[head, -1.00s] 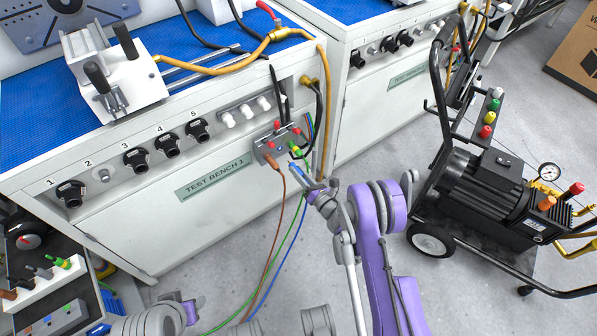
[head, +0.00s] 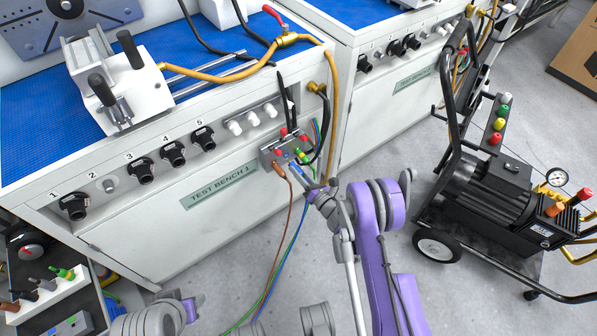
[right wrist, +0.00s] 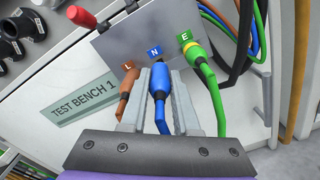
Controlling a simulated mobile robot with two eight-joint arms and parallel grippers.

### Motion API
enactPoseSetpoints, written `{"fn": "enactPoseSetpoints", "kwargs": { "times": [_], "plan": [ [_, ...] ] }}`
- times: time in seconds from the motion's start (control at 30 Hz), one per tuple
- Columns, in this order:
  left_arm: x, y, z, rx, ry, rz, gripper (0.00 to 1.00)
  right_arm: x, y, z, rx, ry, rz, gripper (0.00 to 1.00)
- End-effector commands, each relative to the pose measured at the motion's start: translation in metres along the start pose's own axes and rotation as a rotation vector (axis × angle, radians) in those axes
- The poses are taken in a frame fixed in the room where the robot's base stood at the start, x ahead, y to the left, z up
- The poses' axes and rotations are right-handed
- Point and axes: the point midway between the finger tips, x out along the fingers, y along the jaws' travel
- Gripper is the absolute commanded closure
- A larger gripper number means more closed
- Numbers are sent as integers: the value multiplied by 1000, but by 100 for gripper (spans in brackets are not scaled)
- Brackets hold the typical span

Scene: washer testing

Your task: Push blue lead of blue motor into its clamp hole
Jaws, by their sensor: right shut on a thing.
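The clamp panel (head: 268,153) sits on the front of Test Bench 1. It also shows in the right wrist view (right wrist: 122,36), with labels L, N and E. My right gripper (head: 311,188) is just in front of it, shut on the blue lead (right wrist: 158,84). The blue lead's plug points at the panel under the N label (right wrist: 154,51). Its tip is at or very near the panel; I cannot tell how deep it sits. The brown lead (right wrist: 128,82) is at L and the green lead (right wrist: 195,53) is at E, one on each side.
Black, orange and green cables (right wrist: 262,50) hang close to the right of the panel. A yellow hose (head: 335,110) runs down the bench corner. A wheeled pump cart (head: 490,190) stands at the right. The floor between is clear.

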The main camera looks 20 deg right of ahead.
Motion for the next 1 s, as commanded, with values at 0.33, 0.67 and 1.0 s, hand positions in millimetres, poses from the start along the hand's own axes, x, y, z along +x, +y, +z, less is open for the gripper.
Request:
{"fn": "enactPoseSetpoints", "kwargs": {
  "times": [0.33,0.67,1.0],
  "plan": [
    [4,0,1,0,-1,0,50,0,0,1,0,0,0,100],
    [4,0,1,0,-1,0,50,0,0,1,0,0,0,100],
    [8,0,2,0,-2,0,50,0,-1,1,0,0,0,100]
  ]
}}
